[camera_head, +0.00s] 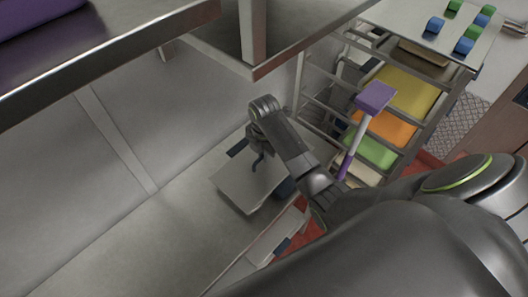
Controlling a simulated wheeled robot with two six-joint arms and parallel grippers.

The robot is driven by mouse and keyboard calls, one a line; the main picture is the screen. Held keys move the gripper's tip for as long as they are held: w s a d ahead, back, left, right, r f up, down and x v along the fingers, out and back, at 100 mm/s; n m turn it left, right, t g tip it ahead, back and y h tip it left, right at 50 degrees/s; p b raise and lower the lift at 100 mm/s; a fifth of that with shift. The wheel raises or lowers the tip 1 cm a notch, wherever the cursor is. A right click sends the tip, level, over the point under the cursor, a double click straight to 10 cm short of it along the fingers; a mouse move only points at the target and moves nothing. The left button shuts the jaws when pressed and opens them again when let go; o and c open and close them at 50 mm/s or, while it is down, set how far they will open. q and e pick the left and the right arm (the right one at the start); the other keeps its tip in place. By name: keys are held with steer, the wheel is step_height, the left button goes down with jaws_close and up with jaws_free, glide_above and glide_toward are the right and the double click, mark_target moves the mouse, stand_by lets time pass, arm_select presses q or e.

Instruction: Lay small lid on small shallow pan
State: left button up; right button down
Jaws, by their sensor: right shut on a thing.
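A flat grey rectangular piece (243,192), which looks like the small lid, is over the worktop at the middle. My right gripper (258,160) reaches down to it from the right and is shut on its dark handle; the fingertips are small and partly hidden. Dark handle-like parts show at its upper left and right sides, and they may belong to the small shallow pan under it. The pan's body is hidden, so I cannot tell whether lid and pan touch. My left gripper is not in view.
The grey worktop (150,245) is clear to the left. A metal shelf (120,55) overhangs at the upper left. A rack with yellow (402,90), orange (385,130) and green trays stands right, with a purple-headed tool (375,97) before it. Several coloured blocks sit on top.

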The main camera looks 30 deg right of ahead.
steer(key=shift+f, duration=0.15)
stand_by(0.5)
steer(key=c, duration=1.4)
jaws_free()
steer(key=shift+o, duration=0.3)
steer(key=o, duration=0.4)
steer(key=shift+r+p, duration=0.5)
steer(key=shift+r, duration=3)
steer(key=shift+f, duration=0.1)
